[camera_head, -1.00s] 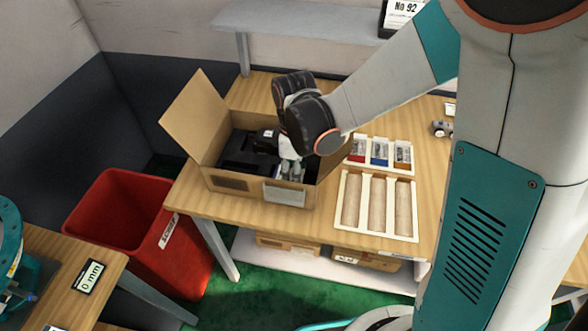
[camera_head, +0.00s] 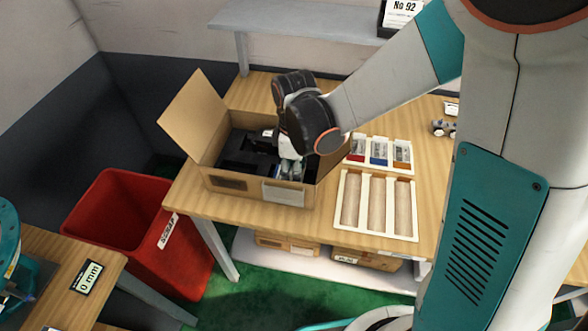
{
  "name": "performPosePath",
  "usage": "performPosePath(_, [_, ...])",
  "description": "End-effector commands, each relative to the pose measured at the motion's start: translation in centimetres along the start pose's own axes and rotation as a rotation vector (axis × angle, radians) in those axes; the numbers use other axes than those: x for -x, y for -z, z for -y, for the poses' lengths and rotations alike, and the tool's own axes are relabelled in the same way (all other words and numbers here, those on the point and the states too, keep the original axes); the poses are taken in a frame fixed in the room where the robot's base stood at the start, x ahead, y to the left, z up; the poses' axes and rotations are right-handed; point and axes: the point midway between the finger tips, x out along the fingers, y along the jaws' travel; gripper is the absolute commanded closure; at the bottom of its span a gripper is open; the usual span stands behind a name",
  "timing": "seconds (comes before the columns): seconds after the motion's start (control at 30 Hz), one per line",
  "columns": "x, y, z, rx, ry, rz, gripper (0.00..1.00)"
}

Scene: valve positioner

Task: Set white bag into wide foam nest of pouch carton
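The pouch carton (camera_head: 228,185) is an open cardboard box on the wooden table, with a flap raised at its left and black foam (camera_head: 242,152) inside. My gripper (camera_head: 290,172) is inside or just over the right part of the carton, pointing down. Its fingers show only in part below the dark wrist, and I cannot tell whether they are open or shut. I cannot make out the white bag; the carton wall and my wrist hide the space around the fingertips. Which foam nest lies under the gripper cannot be told.
A pale tray with three long compartments (camera_head: 362,232) lies right of the carton. Behind it is a rack with red, blue and orange-marked packs (camera_head: 378,162). A red bin (camera_head: 120,225) stands left of the table. A grey shelf (camera_head: 300,22) hangs behind.

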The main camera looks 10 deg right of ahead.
Motion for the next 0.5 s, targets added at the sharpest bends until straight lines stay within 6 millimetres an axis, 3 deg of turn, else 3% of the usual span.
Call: performPosePath(0.5, [-0.68,0.0,0.01,0.0,0.0,0.0,0.78])
